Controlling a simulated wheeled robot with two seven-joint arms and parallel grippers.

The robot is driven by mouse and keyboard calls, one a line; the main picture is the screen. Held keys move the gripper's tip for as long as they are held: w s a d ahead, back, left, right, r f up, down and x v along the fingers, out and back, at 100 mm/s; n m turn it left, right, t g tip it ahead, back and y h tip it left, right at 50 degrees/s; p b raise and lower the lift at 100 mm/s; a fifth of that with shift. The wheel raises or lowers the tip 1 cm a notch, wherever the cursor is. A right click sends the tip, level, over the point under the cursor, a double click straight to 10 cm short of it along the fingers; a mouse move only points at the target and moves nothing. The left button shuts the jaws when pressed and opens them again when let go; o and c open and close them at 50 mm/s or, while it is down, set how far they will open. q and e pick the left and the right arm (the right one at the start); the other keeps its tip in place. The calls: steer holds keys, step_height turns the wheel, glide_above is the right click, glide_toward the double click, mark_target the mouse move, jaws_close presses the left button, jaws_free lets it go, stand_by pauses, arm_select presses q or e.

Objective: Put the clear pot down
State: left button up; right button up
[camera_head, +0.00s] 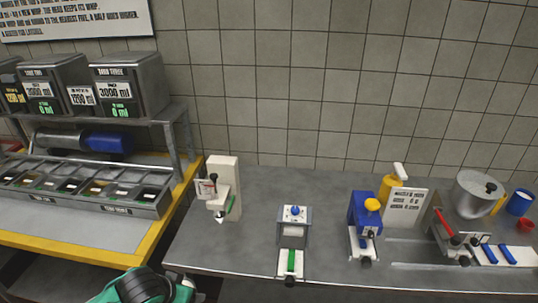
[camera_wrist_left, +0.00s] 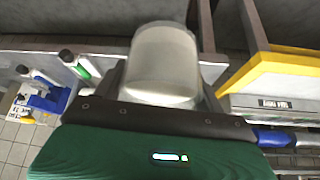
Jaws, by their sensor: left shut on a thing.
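The clear pot (camera_wrist_left: 165,62) is a translucent, whitish cup filling the top middle of the left wrist view. My left gripper (camera_wrist_left: 163,88) is shut on it, with a dark finger on each side. Nothing under the pot can be made out, so I cannot tell whether it touches a surface. In the head view only a green and black part of my arm shows at the bottom edge; the pot and fingertips are not seen there. My right gripper is in neither view.
A grey counter (camera_head: 185,255) holds a white press-like device (camera_head: 223,185), a grey device with a blue knob (camera_head: 293,230), a blue device (camera_head: 363,222) and a metal pot (camera_head: 478,195). A yellow-edged bench (camera_head: 90,255) with small bins and dispensers (camera_head: 128,85) stands left.

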arm_select(q)
steer(key=r+n, duration=0.1)
steer(key=r, duration=0.1)
steer(key=s+r, duration=0.1)
steer(key=r, duration=0.1)
steer(key=s+r+n+y+b, duration=0.1)
steer(key=r, duration=0.1)
steer(key=shift+s+d+n, duration=0.1)
steer(key=shift+d+n, duration=0.2)
steer(key=shift+d, duration=0.05)
steer(key=shift+s+a+r+n+y, duration=0.1)
steer(key=shift+s+r+n+y, duration=0.2)
steer(key=shift+r, duration=0.15)
steer(key=shift+a, duration=0.15)
